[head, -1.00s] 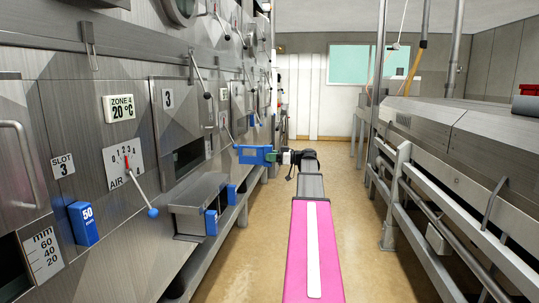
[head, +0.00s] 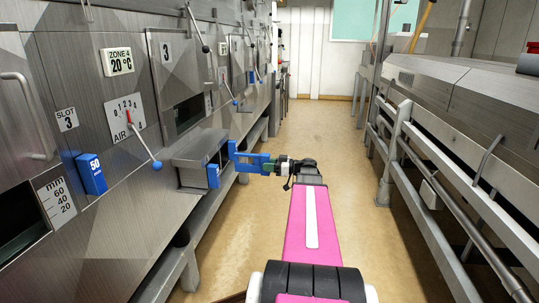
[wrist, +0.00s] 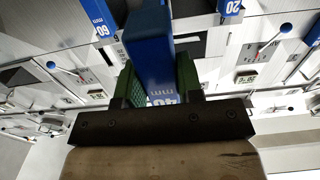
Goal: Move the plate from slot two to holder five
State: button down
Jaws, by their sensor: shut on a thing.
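The blue plate (head: 256,164) is in my gripper (head: 278,166), out over the aisle just right of a metal box on the left machine. In the wrist view, the plate (wrist: 150,45) stands between the green pads of my gripper (wrist: 156,80), which is shut on it. Slot two and holder five are not readable.
The metal box (head: 190,150) juts out of the left machine, with a blue piece (head: 213,176) at its front. A metal railing (head: 440,190) lines the right; the aisle floor (head: 250,225) is clear.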

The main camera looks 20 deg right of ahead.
jog(key=shift+s+f, duration=0.15)
jog(key=shift+f, duration=0.05)
jog(key=shift+a, duration=0.2)
